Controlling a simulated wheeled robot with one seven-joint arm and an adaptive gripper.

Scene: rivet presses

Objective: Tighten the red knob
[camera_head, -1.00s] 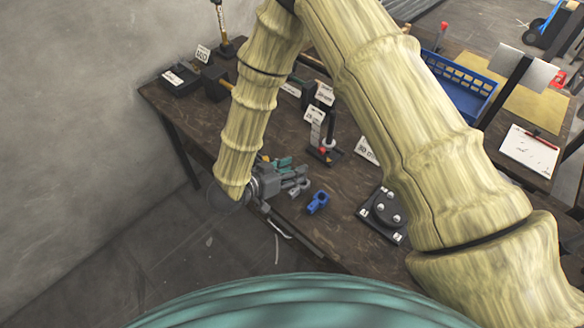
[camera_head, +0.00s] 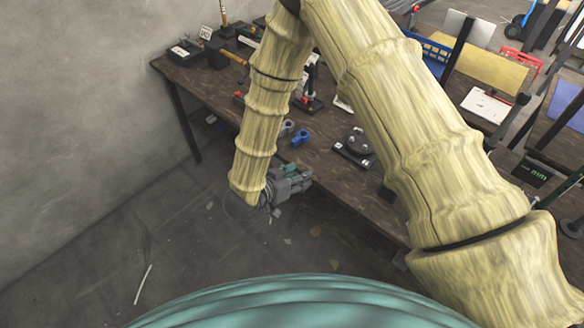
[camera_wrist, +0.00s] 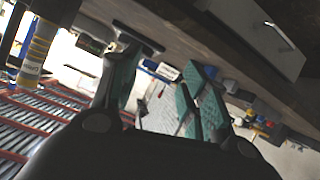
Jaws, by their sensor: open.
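My gripper (camera_head: 303,182) hangs in front of the table's front edge, pointing right, with nothing visible held. In the wrist view my gripper (camera_wrist: 158,88) is open, its fingers apart with only distant background between them. A small stand with red parts (camera_head: 307,101) is on the table behind my forearm. It is partly hidden, and I cannot tell whether its red part is the red knob. Another small red spot (camera_head: 239,96) shows left of my forearm. No red knob is clearly made out in the wrist view.
The dark wooden table (camera_head: 335,186) holds a blue block (camera_head: 300,137) and a dark base with round studs (camera_head: 355,147). A second table at right holds a white paper (camera_head: 485,104). The floor in front of the table is clear apart from small scraps.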

